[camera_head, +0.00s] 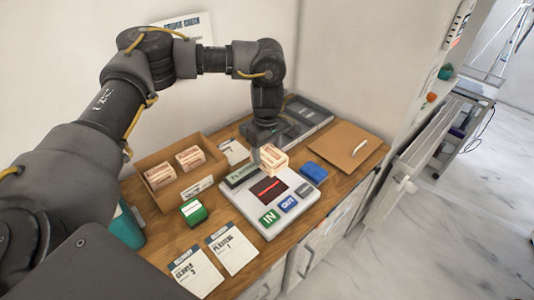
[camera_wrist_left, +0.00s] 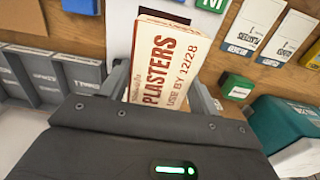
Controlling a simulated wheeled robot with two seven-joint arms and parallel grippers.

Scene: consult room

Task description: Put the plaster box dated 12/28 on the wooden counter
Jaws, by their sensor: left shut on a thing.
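My left gripper (camera_head: 268,144) is shut on a cream plaster box (camera_head: 273,158) and holds it above the white device with a dark red-lit window. In the left wrist view, the box (camera_wrist_left: 165,60) reads "PLASTERS" and "USE BY 12/28", held between the two fingers. The wooden counter (camera_head: 338,187) lies below. Two similar plaster boxes, one on the left (camera_head: 160,175) and one on the right (camera_head: 190,158), sit in an open cardboard tray (camera_head: 185,194); their dates are too small to read. My right gripper is not in view.
The white device (camera_head: 247,202) has green IN and blue OUT keys. Around it are a blue block (camera_head: 313,172), a green block (camera_head: 194,212), two printed cards (camera_head: 231,247), a brown folder (camera_head: 340,142) and a grey compartment tray (camera_head: 308,114). Bare wood shows along the front edge.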

